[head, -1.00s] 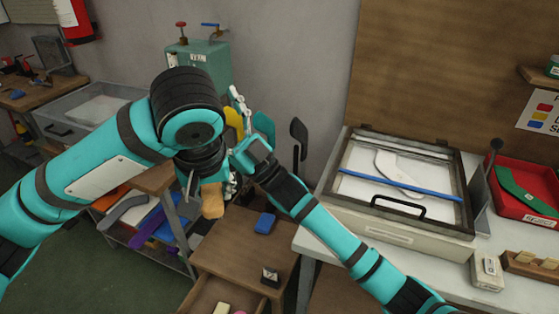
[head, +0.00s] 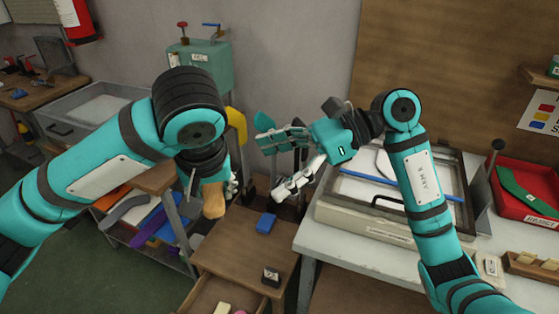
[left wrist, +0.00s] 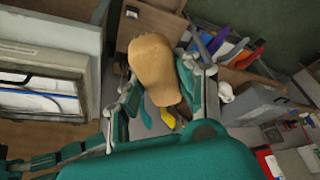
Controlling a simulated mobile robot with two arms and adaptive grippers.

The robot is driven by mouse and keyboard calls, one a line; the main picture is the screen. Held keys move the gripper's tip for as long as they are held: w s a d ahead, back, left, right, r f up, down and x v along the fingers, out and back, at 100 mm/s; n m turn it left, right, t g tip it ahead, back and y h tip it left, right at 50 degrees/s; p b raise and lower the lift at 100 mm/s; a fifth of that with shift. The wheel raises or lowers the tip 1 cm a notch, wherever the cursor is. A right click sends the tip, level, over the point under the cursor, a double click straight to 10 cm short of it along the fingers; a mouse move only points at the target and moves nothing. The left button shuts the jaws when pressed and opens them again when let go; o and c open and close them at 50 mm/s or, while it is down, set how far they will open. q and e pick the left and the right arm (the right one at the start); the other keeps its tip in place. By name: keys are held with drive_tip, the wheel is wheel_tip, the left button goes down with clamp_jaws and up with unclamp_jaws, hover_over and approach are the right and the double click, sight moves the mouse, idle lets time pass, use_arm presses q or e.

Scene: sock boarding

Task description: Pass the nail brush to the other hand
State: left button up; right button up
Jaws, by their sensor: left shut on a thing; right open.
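The nail brush (head: 214,201) is a tan, wooden-looking block with a rounded end. My left gripper (head: 222,187) is shut on it and holds it in the air, left of the small wooden drawer unit. In the left wrist view the brush (left wrist: 152,60) sits between the two fingers of my left gripper (left wrist: 162,88), its broad end sticking out past them.
The wooden drawer unit (head: 240,238) below bears a blue block (head: 265,223) and a small dark stamp-like object (head: 270,276); its drawer is open. A framed press (head: 345,212) and a red tray (head: 522,195) stand on the right bench. A shelf cart (head: 150,215) is at left.

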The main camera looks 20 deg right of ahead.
sight(217, 192)
drive_tip(key=x, duration=1.1)
drive_tip(key=shift+s, duration=0.1)
drive_tip(key=shift+s+r, duration=0.1)
drive_tip(key=c, duration=0.9)
use_arm(q)
drive_tip(key=o, duration=1.2)
use_arm(e)
drive_tip(key=shift+c, duration=0.2)
use_arm(q)
drive_tip(key=shift+r, duration=0.1)
